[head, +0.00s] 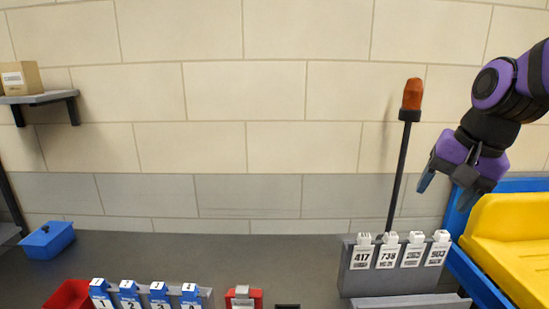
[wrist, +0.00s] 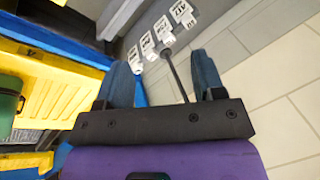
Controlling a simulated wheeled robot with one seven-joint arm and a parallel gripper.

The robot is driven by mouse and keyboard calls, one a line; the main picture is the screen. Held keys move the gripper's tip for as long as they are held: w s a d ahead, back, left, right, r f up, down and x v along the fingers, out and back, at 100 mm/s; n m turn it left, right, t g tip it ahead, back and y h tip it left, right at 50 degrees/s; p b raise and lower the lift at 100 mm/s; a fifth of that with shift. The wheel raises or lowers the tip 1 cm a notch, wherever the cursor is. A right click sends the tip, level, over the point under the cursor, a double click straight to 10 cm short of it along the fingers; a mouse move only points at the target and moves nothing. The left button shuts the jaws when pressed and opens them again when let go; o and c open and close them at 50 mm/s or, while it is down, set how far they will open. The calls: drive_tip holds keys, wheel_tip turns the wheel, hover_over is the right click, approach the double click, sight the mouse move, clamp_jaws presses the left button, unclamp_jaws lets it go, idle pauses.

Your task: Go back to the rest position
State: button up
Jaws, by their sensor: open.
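My gripper (head: 446,193) is at the right of the head view, raised above the bench and pointing down and to the left. Its blue fingers are apart with nothing between them. In the wrist view my gripper (wrist: 163,82) shows both fingers spread, with the thin dark pole and white tags beyond them. It touches nothing that I can see.
A grey rack with white numbered tags (head: 387,257) stands below my gripper. A pole with an orange lamp (head: 411,95) rises behind it. A yellow tray (head: 515,240) sits in a blue frame at right. Blue numbered tags (head: 130,295) and a blue bin (head: 47,240) are at left.

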drive_tip(key=s+d+r+n+t+h, duration=0.1)
drive_tip(key=s+n+t, duration=0.1)
drive_tip(key=s+n, duration=0.4)
drive_tip(key=shift+s+d+r+h, duration=0.3)
drive_tip(key=shift+s+d+r, duration=0.1)
drive_tip(key=shift+s, duration=2.5)
